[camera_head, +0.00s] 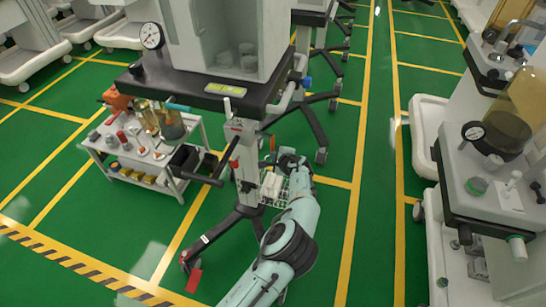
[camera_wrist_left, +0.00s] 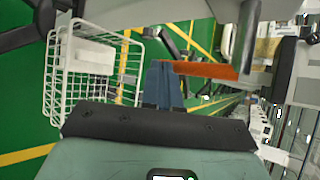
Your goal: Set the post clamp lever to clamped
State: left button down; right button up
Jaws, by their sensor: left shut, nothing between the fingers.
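The orange lever (camera_wrist_left: 205,70) lies across the wrist view, beside the tips of my left gripper (camera_wrist_left: 161,68). In the head view the orange lever (camera_head: 272,143) shows as a small upright piece to the right of the pale post (camera_head: 245,155). My left gripper (camera_head: 281,158) is near it, beside the post. Its fingers are together and hold nothing. The fingertips look close to the lever's left end; I cannot tell whether they touch. The lever's clamp setting cannot be read. My right gripper is not in view.
A white wire basket (camera_wrist_left: 58,95) is close by my left wrist. The cart's dark shelf (camera_head: 200,92) overhangs the post. A small trolley with bottles (camera_head: 140,165) stands to the left, and another cart (camera_head: 500,185) to the right.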

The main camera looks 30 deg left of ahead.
pick_arm(q)
jog(key=shift+w, duration=0.1)
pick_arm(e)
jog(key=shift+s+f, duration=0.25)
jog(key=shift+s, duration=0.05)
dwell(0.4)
